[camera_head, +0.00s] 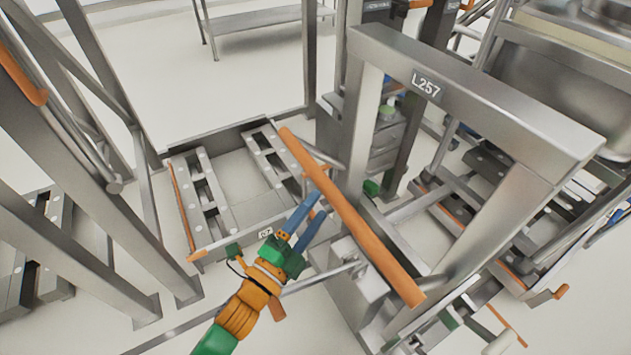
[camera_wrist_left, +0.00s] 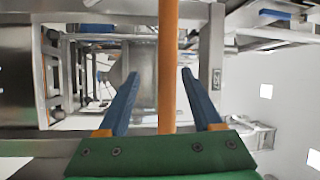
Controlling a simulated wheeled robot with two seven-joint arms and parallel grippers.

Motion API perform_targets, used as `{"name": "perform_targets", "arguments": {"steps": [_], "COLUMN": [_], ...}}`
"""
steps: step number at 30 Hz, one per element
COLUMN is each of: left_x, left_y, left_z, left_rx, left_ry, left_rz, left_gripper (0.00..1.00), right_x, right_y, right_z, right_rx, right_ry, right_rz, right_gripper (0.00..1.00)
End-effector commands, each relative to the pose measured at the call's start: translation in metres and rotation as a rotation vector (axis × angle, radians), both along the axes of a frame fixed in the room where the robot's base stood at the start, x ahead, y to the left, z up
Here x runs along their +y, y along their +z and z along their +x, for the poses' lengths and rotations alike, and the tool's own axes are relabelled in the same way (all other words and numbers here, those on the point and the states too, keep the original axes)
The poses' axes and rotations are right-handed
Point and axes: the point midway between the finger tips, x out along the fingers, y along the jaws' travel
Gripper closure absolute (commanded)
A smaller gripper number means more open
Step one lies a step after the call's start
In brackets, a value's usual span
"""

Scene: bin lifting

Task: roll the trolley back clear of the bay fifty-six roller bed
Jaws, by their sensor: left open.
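A steel trolley frame (camera_head: 480,85) with the plate L257 stands right of centre in the head view. Its long orange handle bar (camera_head: 350,215) slants down to the right. My left gripper (camera_head: 319,200) is open, its blue fingers beside the bar. In the left wrist view the orange bar (camera_wrist_left: 168,60) runs between the open fingers (camera_wrist_left: 159,73), with gaps visible on both sides. A low bed with slotted rails (camera_head: 200,195) lies on the floor left of the trolley. Its small plate (camera_head: 265,232) seems to read 57. My right gripper is not in view.
Steel uprights (camera_head: 75,170) stand at the left. Another bed with orange edging (camera_head: 460,225) and a steel basin (camera_head: 560,80) are at the right. A steel bench (camera_head: 255,20) stands at the back. Pale floor (camera_head: 160,55) is open behind the left bed.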

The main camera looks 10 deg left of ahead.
Motion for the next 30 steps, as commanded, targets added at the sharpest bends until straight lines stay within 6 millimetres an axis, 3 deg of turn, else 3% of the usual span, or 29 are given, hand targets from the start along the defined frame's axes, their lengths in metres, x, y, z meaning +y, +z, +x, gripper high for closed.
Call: {"name": "perform_targets", "arguments": {"steps": [6, 18, 26, 30], "left_x": [-0.016, -0.049, -0.051, -0.051], "left_y": [0.01, 0.023, 0.023, 0.022], "left_z": [-0.004, 0.051, 0.054, 0.054], "left_rx": [-0.092, -0.095, -0.093, -0.093], "left_ry": [-0.053, -0.054, -0.054, -0.054], "left_rz": [0.045, 0.045, 0.045, 0.045], "left_gripper": [0.33, 0.33, 0.33, 0.68], "right_x": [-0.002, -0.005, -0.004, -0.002], "right_y": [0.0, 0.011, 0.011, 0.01], "right_z": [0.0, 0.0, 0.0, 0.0], "right_rx": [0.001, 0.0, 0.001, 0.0], "right_ry": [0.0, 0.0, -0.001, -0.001], "right_rz": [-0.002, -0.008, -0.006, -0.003], "right_gripper": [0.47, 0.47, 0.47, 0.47]}}
